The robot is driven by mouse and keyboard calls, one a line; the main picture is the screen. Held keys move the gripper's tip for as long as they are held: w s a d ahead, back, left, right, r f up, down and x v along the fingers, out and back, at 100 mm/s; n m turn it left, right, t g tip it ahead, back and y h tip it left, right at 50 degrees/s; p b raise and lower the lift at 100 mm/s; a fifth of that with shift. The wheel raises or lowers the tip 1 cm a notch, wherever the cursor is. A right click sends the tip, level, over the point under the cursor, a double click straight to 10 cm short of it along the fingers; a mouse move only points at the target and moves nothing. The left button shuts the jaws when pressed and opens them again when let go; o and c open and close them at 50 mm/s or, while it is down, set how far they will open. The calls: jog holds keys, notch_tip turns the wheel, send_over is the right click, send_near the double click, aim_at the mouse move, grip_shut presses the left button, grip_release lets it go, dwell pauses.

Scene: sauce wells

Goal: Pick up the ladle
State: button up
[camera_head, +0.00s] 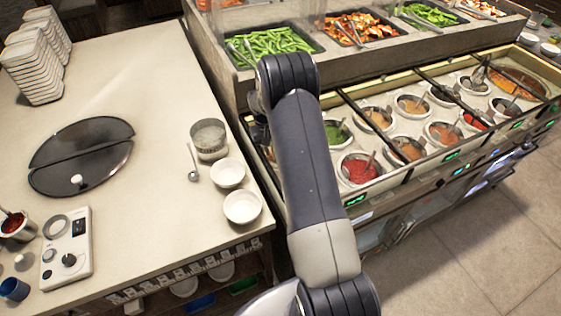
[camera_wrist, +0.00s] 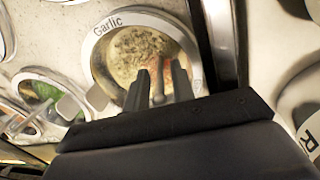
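In the wrist view my gripper (camera_wrist: 160,70) is over the well labelled Garlic (camera_wrist: 120,55), which holds a pale, speckled sauce. Its two dark fingers are apart. A slim grey ladle handle (camera_wrist: 157,98) shows between them, with a visible gap on either side. The rest of that ladle is hard to make out against the sauce. In the head view my arm hides the gripper and that well. Another small ladle (camera_head: 193,165) lies on the pale counter beside a metal pot (camera_head: 209,138).
Several sauce wells with handles sit in the rail, including a red one (camera_head: 357,168) and a green one (camera_head: 337,132). Food trays (camera_head: 270,45) stand on a raised shelf behind. White bowls (camera_head: 228,173) and a round black hotplate (camera_head: 82,155) are on the left counter.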

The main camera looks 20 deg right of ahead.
grip_shut()
notch_tip(320, 180, up, 10)
jog(key=shift+r+b, duration=0.1)
jog(key=shift+b, duration=1)
